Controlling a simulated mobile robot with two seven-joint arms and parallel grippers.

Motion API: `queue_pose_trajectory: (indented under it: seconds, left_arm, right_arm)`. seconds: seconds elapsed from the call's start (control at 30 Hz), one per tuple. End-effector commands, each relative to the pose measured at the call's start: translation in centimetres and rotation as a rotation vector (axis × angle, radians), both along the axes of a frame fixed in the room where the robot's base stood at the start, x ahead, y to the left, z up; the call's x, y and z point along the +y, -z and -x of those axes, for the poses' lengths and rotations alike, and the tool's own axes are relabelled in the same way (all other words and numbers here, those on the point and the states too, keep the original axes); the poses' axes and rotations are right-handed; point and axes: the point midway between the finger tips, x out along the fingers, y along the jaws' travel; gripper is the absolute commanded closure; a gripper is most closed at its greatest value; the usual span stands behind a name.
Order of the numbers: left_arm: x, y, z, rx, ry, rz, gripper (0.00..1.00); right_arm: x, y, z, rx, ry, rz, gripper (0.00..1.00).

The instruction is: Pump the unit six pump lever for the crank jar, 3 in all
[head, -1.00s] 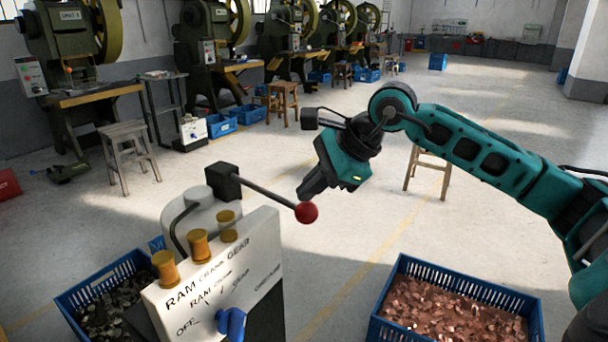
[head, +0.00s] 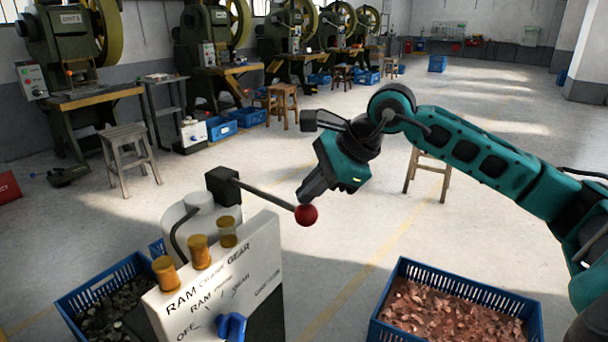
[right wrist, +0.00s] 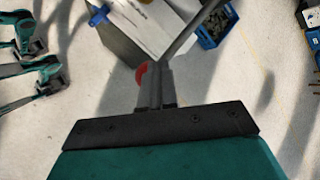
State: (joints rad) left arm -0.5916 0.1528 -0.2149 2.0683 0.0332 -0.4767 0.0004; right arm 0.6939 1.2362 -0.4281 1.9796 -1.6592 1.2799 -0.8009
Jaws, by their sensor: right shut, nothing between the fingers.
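The pump lever (head: 265,194) is a dark rod with a red knob (head: 306,215), angled down to the right from a black block (head: 222,185) on the pale jar (head: 188,217). A white lettered panel (head: 215,285) with amber caps and a blue selector knob (head: 232,326) stands in front. My right gripper (head: 304,196) is shut and empty, its fingertips just above and behind the red knob. In the right wrist view the fingers (right wrist: 155,88) partly cover the red knob (right wrist: 141,74), and the rod runs up right. Whether they touch is unclear. My left gripper is out of view.
A blue crate of copper-coloured pieces (head: 535,318) stands at the lower right, and a blue crate of dark scraps (head: 72,300) at the left of the panel. A wooden stool (head: 430,176) stands behind my right arm. Open floor lies beyond, with presses along the back left.

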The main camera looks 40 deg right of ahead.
Motion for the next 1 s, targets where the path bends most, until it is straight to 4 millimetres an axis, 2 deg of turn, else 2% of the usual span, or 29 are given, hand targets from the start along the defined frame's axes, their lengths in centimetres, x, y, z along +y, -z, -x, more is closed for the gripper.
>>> queue_pose_trajectory:
  seconds: [0.1,0.7,1.0]
  left_arm:
    - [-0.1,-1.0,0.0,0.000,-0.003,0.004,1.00]
    - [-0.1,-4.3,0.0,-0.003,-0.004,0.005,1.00]
    - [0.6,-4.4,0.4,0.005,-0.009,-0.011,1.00]
  right_arm:
    - [0.1,-0.9,-0.1,0.004,-0.001,0.000,1.00]
    - [0.3,-4.6,-0.6,0.000,-0.001,-0.003,1.00]
    - [0.4,-6.1,-0.8,-0.001,0.000,-0.002,1.00]
